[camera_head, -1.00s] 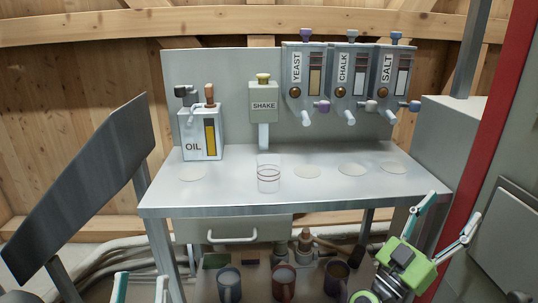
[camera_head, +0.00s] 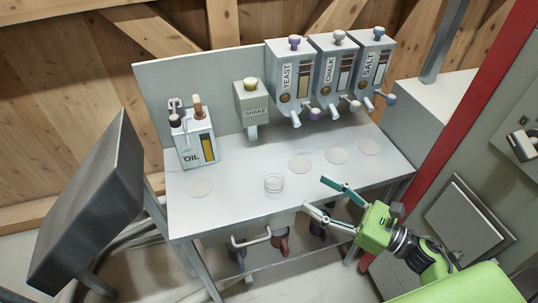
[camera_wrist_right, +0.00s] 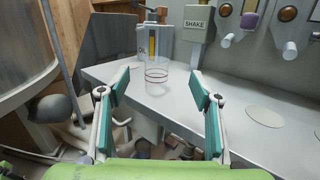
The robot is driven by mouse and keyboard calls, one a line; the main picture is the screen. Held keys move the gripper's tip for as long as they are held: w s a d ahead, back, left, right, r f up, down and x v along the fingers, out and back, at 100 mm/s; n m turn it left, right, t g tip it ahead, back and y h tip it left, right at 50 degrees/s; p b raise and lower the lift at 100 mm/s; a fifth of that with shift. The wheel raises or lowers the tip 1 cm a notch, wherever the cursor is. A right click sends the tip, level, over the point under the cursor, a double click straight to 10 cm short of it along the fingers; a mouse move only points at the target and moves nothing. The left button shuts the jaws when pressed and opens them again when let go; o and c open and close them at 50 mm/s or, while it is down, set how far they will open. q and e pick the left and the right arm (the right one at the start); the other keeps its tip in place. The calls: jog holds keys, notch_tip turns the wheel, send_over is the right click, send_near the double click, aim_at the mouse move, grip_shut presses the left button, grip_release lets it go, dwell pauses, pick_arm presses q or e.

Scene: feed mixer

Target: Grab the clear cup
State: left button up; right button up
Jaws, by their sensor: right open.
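The clear cup (camera_head: 273,184) stands upright on the grey metal table (camera_head: 235,210), near its front edge and in front of the shake dispenser (camera_head: 252,106). My right gripper (camera_head: 312,194) is open and empty, to the right of the cup and apart from it, near the table's front edge. In the right wrist view the cup (camera_wrist_right: 156,78) shows between and beyond the two open fingers (camera_wrist_right: 160,92), with thin dark rings around it. My left gripper is not in view.
An oil container (camera_head: 195,138) stands at the table's left. Yeast (camera_head: 291,80), chalk (camera_head: 334,72) and salt (camera_head: 371,66) dispensers hang at the back right. Several pale round discs lie flat on the table. Mugs (camera_head: 281,242) stand on the shelf below.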

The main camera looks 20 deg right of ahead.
jog(key=p, duration=0.3)
send_near(273, 174)
jog(key=w+a, duration=0.2)
jog(key=w, duration=0.1)
jog(key=shift+w+r+n+g+h, duration=0.1)
jog(key=shift+r+n+g+h, duration=0.1)
jog(key=shift+n+g+h, duration=0.15)
jog(key=shift+w+a, duration=0.4)
jog(key=shift+a, duration=0.05)
jog(key=shift+w+a+r, duration=0.1)
jog(key=shift+w+a, duration=0.1)
jog(key=shift+w, duration=0.05)
jog(key=p+x, duration=0.2)
jog(key=x, duration=0.1)
jog(key=shift+w+a+r, duration=0.1)
jog(key=shift+w+a, duration=0.1)
jog(key=shift+a, duration=0.1)
jog(key=shift+w+a, duration=0.3)
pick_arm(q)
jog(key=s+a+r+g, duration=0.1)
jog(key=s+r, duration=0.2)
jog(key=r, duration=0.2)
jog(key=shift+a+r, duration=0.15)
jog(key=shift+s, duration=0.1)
pick_arm(e)
jog(key=c, duration=1)
